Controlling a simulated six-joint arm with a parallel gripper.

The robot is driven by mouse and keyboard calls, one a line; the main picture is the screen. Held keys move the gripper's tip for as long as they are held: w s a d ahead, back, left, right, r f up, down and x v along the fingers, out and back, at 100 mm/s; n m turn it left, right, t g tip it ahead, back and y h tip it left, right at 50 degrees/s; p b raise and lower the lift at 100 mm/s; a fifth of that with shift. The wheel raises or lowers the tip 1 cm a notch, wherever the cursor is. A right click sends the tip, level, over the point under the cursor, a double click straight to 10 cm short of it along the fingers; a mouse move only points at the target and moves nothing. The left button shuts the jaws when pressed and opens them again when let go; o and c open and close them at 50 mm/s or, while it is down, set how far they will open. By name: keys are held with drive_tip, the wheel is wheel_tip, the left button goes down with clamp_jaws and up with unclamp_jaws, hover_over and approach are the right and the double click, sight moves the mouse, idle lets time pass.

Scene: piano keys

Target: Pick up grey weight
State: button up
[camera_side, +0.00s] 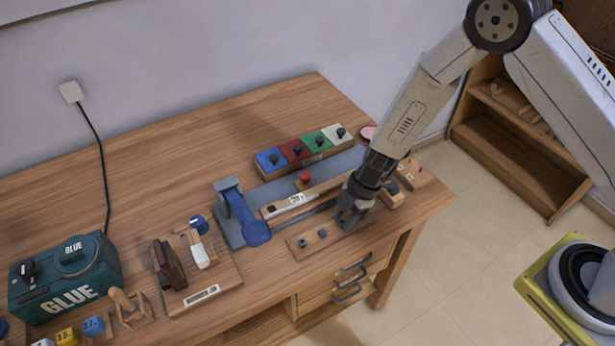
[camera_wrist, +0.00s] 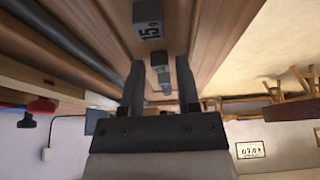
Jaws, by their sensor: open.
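Small grey weights sit on a wooden board (camera_side: 330,238) near the front edge of the bench. Two show in the side view, one at the left (camera_side: 302,243) and one nearer the gripper (camera_side: 323,233). In the wrist view, a grey weight marked "15g" (camera_wrist: 148,22) lies past my fingertips, and a further grey weight (camera_wrist: 160,72) appears in the gap between the fingers. My gripper (camera_side: 350,217) is open and points down over the right part of the board. In the wrist view its two fingers (camera_wrist: 160,62) stand apart; I cannot tell whether they touch a weight.
A rail with a red knob (camera_side: 304,177) and a blue lever (camera_side: 248,222) lie behind and left of the board. Coloured blocks (camera_side: 297,150) stand farther back. A wooden jig (camera_side: 200,270) and glue machine (camera_side: 65,275) stand at left. The bench's back left is clear.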

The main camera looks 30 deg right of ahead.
clamp_jaws()
drive_tip(key=shift+r, duration=0.1)
idle(0.3)
drive_tip(key=shift+r, duration=1.05)
drive_tip(key=s+d+r, duration=0.4)
drive_tip(key=s+r, duration=0.6)
drive_tip(key=s, duration=0.3)
drive_tip(key=shift+s+r, duration=0.2)
drive_tip(key=shift+r, duration=0.15)
